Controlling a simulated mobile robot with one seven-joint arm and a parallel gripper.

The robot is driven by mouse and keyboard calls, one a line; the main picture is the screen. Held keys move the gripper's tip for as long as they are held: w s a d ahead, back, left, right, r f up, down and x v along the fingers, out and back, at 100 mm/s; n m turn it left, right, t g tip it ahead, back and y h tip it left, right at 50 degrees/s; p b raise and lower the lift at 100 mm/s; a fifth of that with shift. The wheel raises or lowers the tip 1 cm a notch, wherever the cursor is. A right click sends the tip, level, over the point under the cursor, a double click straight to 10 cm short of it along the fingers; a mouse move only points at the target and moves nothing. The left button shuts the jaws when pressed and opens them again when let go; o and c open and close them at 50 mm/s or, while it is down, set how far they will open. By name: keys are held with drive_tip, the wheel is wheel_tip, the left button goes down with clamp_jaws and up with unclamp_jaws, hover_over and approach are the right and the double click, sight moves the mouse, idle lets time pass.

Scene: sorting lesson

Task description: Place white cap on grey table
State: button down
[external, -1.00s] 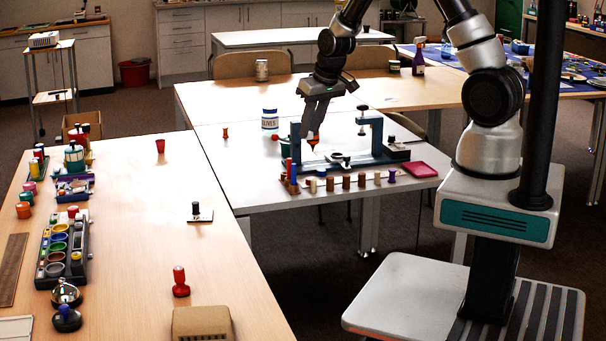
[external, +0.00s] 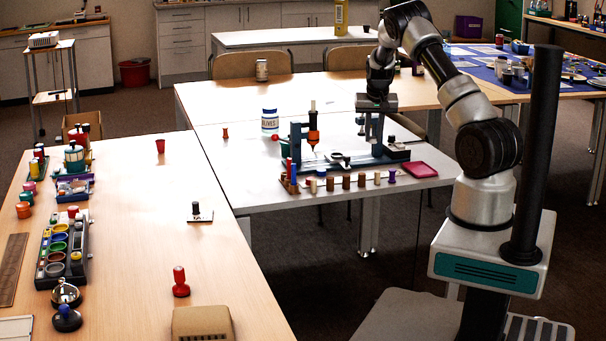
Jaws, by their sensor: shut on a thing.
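My gripper (external: 373,136) points down at the right post of the blue clamp stand (external: 350,160). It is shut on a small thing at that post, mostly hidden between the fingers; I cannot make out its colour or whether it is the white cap. No white cap shows clearly elsewhere. The stand rests on the pale grey table (external: 240,190).
A row of small pegs (external: 345,182) lines the stand's front, with a pink tray (external: 420,169) to its right. An olives jar (external: 270,121) stands behind left. The grey table's front left is clear. A wooden table (external: 140,240) with stamps and pots adjoins on the left.

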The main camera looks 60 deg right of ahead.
wheel_tip(320, 180, down, 9)
drive_tip(key=shift+r+b, duration=0.15)
drive_tip(key=shift+b, duration=0.45)
drive_tip(key=c, duration=1.9)
unclamp_jaws()
drive_tip(key=shift+o, duration=0.2)
drive_tip(key=shift+a, duration=0.1)
